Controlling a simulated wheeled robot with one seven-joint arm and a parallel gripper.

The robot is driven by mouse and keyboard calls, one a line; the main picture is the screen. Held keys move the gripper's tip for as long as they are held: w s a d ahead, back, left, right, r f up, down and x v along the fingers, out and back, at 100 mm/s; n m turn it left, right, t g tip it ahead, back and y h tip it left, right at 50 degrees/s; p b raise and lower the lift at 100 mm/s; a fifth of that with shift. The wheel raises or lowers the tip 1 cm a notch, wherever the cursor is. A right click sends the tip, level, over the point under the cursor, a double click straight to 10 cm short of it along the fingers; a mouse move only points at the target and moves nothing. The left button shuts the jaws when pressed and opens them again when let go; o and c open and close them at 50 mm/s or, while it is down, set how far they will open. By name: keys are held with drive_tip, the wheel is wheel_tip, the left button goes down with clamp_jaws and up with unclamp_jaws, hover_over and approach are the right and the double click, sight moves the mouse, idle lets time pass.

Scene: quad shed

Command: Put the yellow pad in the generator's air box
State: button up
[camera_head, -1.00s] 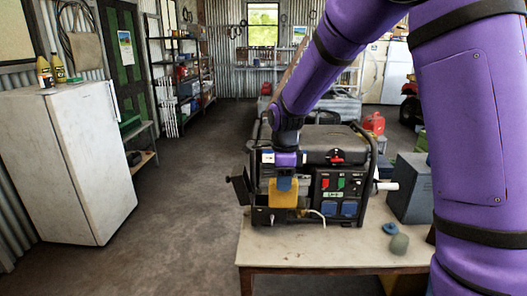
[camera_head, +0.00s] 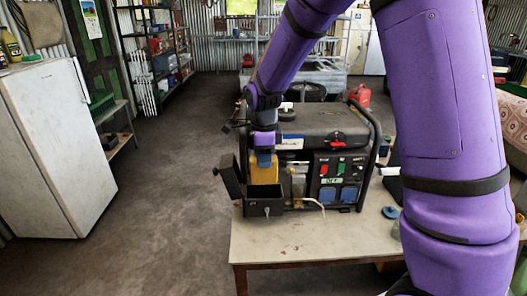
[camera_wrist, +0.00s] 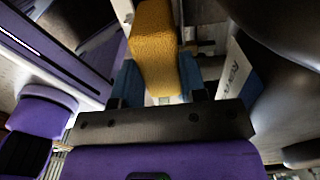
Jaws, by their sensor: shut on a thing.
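The yellow pad (camera_head: 264,172) is held upright by my gripper (camera_head: 265,160), just behind and above the air box (camera_head: 262,208). In the wrist view the yellow pad (camera_wrist: 156,48) sits between the two blue fingertips of my gripper (camera_wrist: 160,85). The air box is a dark, open-topped box at the generator's front left, with its lid (camera_head: 231,177) swung out to the left. The generator (camera_head: 325,150) stands on the table. Whether the pad's lower edge is inside the box is hidden by the box's front wall.
The pale table (camera_head: 300,240) has bare room in front of the generator. A blue round item (camera_head: 390,212) lies at the right. A white fridge (camera_head: 60,145) stands at the left, with open floor between it and the table. A red can (camera_head: 360,94) stands behind the generator.

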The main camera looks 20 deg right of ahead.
sight(264, 173)
drive_tip(key=shift+f, duration=2.85)
drive_tip(key=o, duration=1)
drive_tip(key=shift+r, duration=0.1)
drive_tip(key=shift+r, duration=3.95)
